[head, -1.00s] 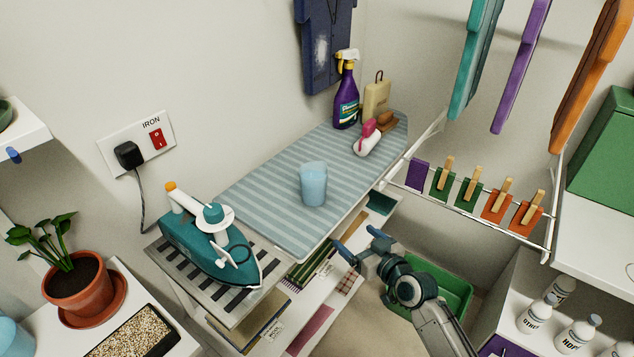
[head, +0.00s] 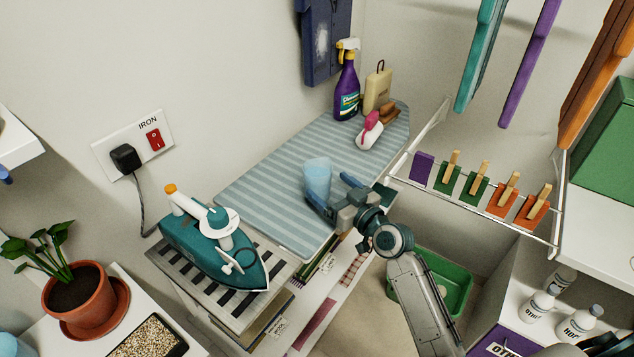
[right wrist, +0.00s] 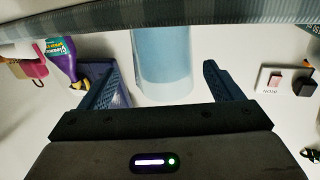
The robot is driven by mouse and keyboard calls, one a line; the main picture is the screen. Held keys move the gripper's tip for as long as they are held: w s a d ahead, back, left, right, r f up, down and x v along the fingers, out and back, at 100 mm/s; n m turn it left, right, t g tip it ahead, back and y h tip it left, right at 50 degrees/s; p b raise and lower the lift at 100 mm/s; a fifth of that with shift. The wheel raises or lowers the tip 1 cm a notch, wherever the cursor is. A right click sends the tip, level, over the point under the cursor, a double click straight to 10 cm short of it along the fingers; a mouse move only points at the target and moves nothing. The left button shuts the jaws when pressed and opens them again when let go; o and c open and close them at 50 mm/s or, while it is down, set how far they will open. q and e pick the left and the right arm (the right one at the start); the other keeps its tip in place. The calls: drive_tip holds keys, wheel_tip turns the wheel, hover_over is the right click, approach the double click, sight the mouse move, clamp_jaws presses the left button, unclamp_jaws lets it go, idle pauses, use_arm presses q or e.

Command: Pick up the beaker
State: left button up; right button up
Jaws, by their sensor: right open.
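The light blue translucent beaker (head: 318,175) stands upright on the striped ironing board (head: 270,190). My right gripper (head: 334,191) is open at the beaker's near side, level with its lower part, with one finger on each side of it. In the right wrist view, which looks upside down, the beaker (right wrist: 163,62) lies between the two spread fingers of the gripper (right wrist: 160,75), with gaps on both sides. The beaker's lower part is partly hidden by the gripper in the head view. My left gripper is not in view.
The teal iron (head: 213,250) rests on a rack at the board's near end. A rail with several pegs (head: 480,202) runs to the right of the board.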

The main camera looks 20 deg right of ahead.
sight(309, 171)
drive_tip(key=x, duration=0.1)
drive_tip(key=p+x, duration=0.1)
drive_tip(key=x, duration=0.1)
drive_tip(key=p+x, duration=0.1)
drive_tip(key=shift+w+a+r, duration=0.15)
drive_tip(key=shift+a+r, duration=0.1)
drive_tip(key=shift+a, duration=0.2)
drive_tip(key=shift+w+f, duration=0.1)
drive_tip(key=shift+w, duration=0.1)
drive_tip(key=c, duration=1.2)
drive_tip(key=shift+o, duration=0.2)
